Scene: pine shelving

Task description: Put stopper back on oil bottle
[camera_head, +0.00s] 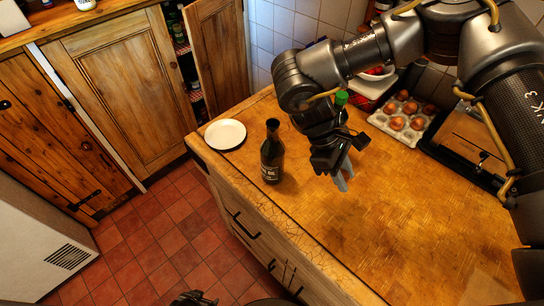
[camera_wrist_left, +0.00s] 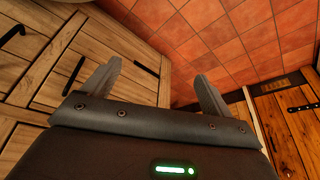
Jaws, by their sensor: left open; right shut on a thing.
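The dark oil bottle (camera_head: 272,155) stands upright on the wooden counter, near its front edge, with a pale-lettered label low on its side. My right gripper (camera_head: 344,182) is over the counter to the right of the bottle, pointing down and apart from it. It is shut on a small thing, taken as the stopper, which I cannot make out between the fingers. My left gripper (camera_wrist_left: 159,72) is open and empty in the left wrist view, in front of the cabinet fronts and above the tiled floor. Only a dark bit of it (camera_head: 194,299) shows at the head view's bottom edge.
A white plate (camera_head: 225,134) lies left of the bottle. An egg tray (camera_head: 402,118) with several eggs and a dark-framed board (camera_head: 466,143) lie at the back right. A green-topped thing (camera_head: 341,97) is partly behind my right arm. The counter's front right is clear.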

